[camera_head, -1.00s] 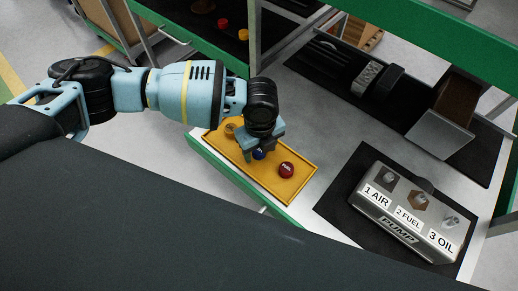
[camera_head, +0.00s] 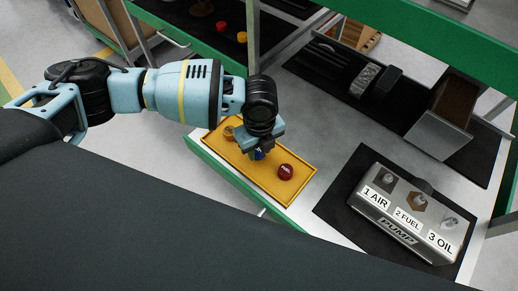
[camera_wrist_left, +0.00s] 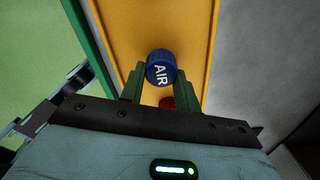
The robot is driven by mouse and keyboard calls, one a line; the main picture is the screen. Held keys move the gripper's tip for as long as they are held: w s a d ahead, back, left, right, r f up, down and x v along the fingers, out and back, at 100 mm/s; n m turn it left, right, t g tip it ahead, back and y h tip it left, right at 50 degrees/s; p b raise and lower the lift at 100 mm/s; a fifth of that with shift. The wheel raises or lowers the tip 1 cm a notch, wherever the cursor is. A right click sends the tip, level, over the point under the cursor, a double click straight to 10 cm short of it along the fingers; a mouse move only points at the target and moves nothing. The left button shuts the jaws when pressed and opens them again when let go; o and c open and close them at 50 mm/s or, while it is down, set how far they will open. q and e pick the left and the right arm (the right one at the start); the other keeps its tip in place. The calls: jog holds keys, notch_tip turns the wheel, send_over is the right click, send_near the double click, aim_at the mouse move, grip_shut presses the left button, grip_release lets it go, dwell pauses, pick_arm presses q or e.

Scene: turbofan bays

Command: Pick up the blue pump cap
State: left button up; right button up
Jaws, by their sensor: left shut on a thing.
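The blue pump cap (camera_wrist_left: 161,68), marked AIR, sits between the two fingertips of my left gripper (camera_wrist_left: 155,88) in the left wrist view. My left gripper (camera_head: 257,150) is shut on it over the yellow tray (camera_head: 299,191). In the head view only a small part of the blue cap (camera_head: 260,156) shows below the fingers. A red cap (camera_head: 286,172) lies in the tray to the right of the gripper. A yellow-orange cap (camera_head: 229,132) is in the tray's left part, partly behind the gripper. My right gripper is not in view.
The silver pump block (camera_head: 408,213), labelled 1 AIR, 2 FUEL and 3 OIL, stands on a black mat (camera_head: 338,205) to the right. A grey bin (camera_head: 439,137) and dark parts lie behind it. A green shelf beam (camera_head: 440,50) crosses above. White bench shows between tray and mat.

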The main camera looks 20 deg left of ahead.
pick_arm(q)
notch_tip(320, 180, up, 3)
jog(key=shift+f, duration=0.15)
jog(key=s+a+r+p, duration=0.1)
jog(key=s, duration=1.5)
jog(key=shift+a, duration=0.15)
jog(key=shift+r, duration=0.1)
jog(key=w+a+r+n, duration=0.3)
jog(key=r+n, duration=0.3)
jog(key=n, duration=0.7)
jog(key=w+a+r+n, duration=0.4)
jog(key=r+n, duration=0.2)
jog(key=n, duration=0.7)
jog(key=shift+r, duration=0.25)
jog(key=shift+w+d, duration=0.1)
jog(key=shift+w, duration=0.05)
